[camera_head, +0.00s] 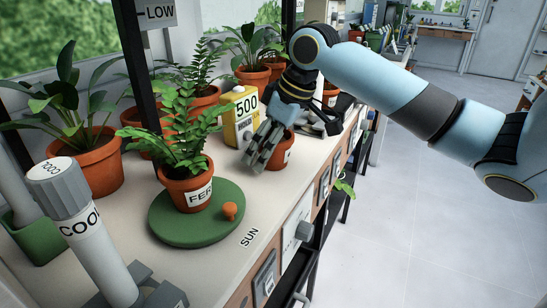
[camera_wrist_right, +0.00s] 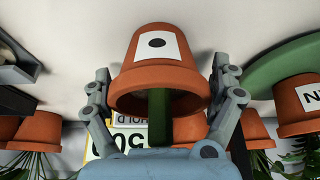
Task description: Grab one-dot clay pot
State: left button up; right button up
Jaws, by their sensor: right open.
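The one-dot clay pot (camera_wrist_right: 150,45) is terracotta with a white label bearing a single black dot. It appears upside down in the right wrist view, with a green stem at its mouth. In the head view the pot (camera_head: 285,152) stands on the bench, partly hidden behind my right gripper (camera_head: 262,145). My right gripper is open. In the wrist view its grey fingers (camera_wrist_right: 161,75) are on either side of the pot, with a small gap visible at the left fingertip; contact on the right is unclear. My left gripper is not in view.
A yellow carton marked 500 (camera_head: 240,116) stands close behind the gripper. A fern pot labelled FER (camera_head: 187,191) sits on a green round board (camera_head: 205,232) with a small orange knob (camera_head: 229,211). A grey COOL cylinder (camera_head: 85,235) stands at front left. Several potted plants line the window.

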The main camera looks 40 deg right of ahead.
jog(key=shift+w+f, duration=0.2)
jog(key=shift+f, duration=0.3)
jog(key=c, duration=1.2)
jog(key=shift+c, duration=0.2)
